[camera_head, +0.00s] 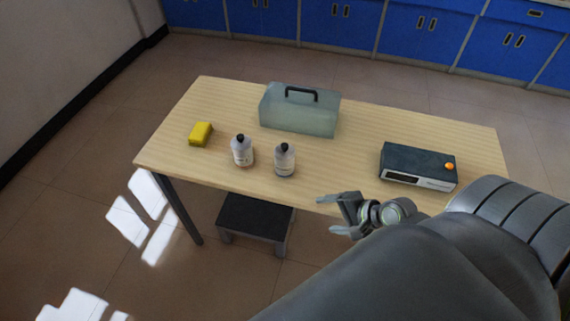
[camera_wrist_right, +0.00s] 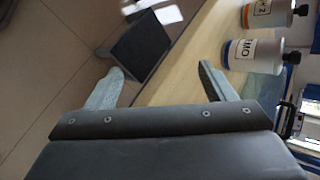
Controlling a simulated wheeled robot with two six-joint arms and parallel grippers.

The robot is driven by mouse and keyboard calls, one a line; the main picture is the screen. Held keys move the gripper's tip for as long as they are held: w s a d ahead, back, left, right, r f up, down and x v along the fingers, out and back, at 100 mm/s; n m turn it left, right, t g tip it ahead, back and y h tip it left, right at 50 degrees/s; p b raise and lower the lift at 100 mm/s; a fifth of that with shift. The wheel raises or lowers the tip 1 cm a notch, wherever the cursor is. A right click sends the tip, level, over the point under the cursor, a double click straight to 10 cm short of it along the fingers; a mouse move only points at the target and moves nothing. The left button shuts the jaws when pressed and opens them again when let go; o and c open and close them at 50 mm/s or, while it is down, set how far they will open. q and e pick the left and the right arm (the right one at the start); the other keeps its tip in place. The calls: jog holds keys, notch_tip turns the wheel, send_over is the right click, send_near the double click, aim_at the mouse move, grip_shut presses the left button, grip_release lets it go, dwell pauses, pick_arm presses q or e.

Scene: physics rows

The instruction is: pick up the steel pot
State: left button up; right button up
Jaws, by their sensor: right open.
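I see no steel pot in either view. My right gripper (camera_head: 334,213) is open and empty near the table's front edge, to the right of two bottles. My left gripper is not in view.
The wooden table (camera_head: 330,165) holds a yellow block (camera_head: 200,134), two white bottles with black caps, left (camera_head: 242,152) and right (camera_head: 284,161), a translucent handled box (camera_head: 298,112), and a dark device (camera_head: 418,164) with an orange knob. A dark stool (camera_head: 256,216) stands below.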

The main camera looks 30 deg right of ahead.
jog(key=w+r+m, duration=0.1)
jog(key=r+m, duration=0.1)
jog(key=w+d+r+m+t+y, duration=0.1)
jog(key=r+m, duration=0.1)
jog(key=m, duration=0.1)
jog(key=w+d+r+m+t+b, duration=0.1)
jog(key=r+m, duration=0.1)
jog(key=m, duration=0.1)
jog(key=shift+w+d+r+y, duration=0.2)
jog(key=shift+d+r+y, duration=0.05)
jog(key=shift+y, duration=0.05)
notch_tip(320, 180, up, 3)
jog(key=w+d+m+t, duration=0.1)
jog(key=w+d+m, duration=0.15)
jog(key=m, duration=0.35)
jog(key=m+p, duration=0.1)
send_near(293, 160)
jog(key=shift+t, duration=0.4)
jog(key=x, duration=0.7)
jog(key=shift+s+a+f, duration=0.1)
jog(key=shift+f, duration=0.25)
jog(key=shift+x, duration=3)
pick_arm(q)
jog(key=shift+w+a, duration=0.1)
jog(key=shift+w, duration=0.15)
pick_arm(e)
jog(key=shift+r, duration=0.1)
jog(key=shift+c, duration=0.3)
jog(key=c, duration=1.2)
